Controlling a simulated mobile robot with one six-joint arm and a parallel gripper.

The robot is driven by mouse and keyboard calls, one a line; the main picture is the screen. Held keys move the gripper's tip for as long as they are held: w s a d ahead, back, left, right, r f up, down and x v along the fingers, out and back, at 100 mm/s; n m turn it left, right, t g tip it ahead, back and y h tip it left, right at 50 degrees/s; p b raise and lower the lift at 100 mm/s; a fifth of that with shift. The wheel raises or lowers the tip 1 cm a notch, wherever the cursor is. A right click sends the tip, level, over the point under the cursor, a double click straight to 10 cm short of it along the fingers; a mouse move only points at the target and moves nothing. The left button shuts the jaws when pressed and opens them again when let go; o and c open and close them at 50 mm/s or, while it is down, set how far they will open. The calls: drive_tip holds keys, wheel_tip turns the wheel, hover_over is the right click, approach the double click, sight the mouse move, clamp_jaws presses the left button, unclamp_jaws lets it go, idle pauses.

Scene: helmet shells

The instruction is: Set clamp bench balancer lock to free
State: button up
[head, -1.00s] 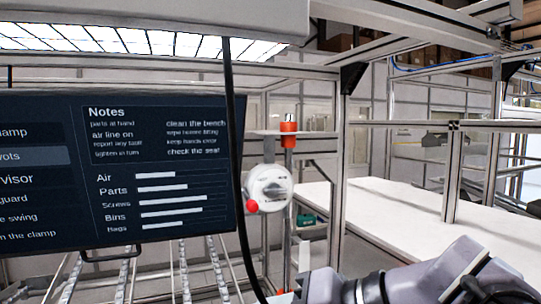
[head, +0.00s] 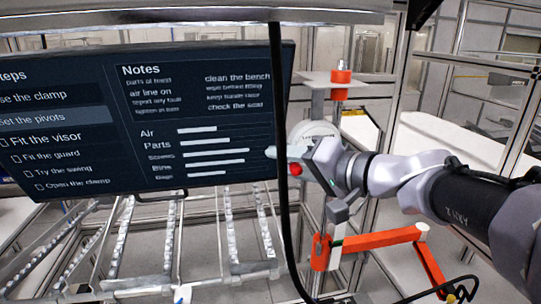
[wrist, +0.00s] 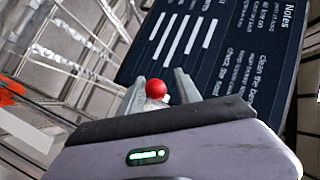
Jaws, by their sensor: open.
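The balancer lock is a round white housing (head: 310,132) on the metal post right of the screen. Its red ball knob (head: 295,169) shows at the housing's lower left. My gripper (head: 282,154) is at the front of the housing and hides much of it, including the lock's pointer. In the wrist view the red ball (wrist: 156,88) sits between the two spread fingers of my gripper (wrist: 160,90). Gaps seem to show beside the ball; I cannot tell whether a finger touches it.
A dark screen (head: 150,115) stands close to the left. A black cable (head: 279,90) hangs just in front of my gripper. An orange jointed arm (head: 375,240) is below my arm. Roller rails (head: 175,240) lie below the screen. A white bench (head: 470,150) is behind.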

drive_tip(key=shift+x, duration=0.75)
clamp_jaws()
drive_tip(key=shift+w, duration=0.1)
idle(0.8)
